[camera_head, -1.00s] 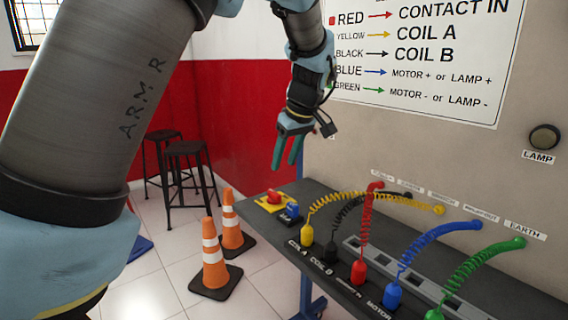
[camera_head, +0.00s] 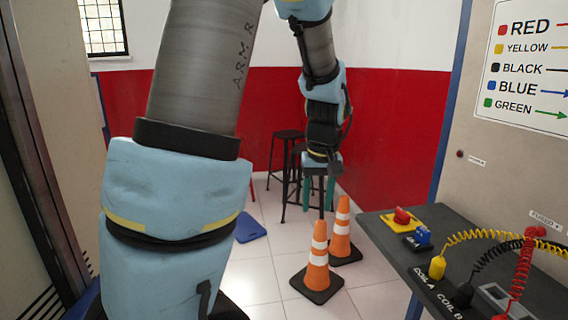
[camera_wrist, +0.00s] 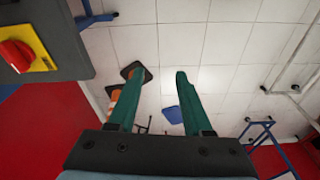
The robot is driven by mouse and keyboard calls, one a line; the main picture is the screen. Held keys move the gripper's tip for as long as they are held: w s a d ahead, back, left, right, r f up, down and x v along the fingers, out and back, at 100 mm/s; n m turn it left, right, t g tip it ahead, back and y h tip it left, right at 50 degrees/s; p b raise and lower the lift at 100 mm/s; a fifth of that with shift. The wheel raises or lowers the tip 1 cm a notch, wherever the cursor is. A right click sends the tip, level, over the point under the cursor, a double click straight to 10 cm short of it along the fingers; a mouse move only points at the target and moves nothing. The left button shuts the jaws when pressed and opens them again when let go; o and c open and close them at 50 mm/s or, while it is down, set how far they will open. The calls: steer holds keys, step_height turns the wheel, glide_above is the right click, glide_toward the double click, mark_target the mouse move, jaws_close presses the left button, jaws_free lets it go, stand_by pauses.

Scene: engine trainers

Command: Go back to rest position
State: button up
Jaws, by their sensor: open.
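The gripper is clear of the dark bench (camera_head: 440,262) on the right. On the bench, a red switch on a yellow base (camera_head: 400,216) and a blue switch (camera_head: 423,236) stand near the left end.
Two orange cones (camera_head: 318,258) (camera_head: 341,230) stand on the floor left of the bench. Black stools (camera_head: 286,134) stand by the red wall (camera_head: 400,120). A blue item (camera_head: 250,228) lies on the floor. Yellow, black and red coiled cables (camera_head: 524,270) rise from the bench beside the label board (camera_head: 527,65).

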steer(key=s+a+f+m, duration=0.1)
steer(key=s+a, duration=0.3)
steer(key=a, duration=0.3)
steer(key=s+a+f, duration=0.2)
steer(key=s+a, duration=0.2)
steer(key=a, duration=0.3)
steer(key=shift+s+a+m+h, duration=0.25)
steer(key=shift+s+m+h, duration=0.05)
steer(key=shift+m, duration=0.1)
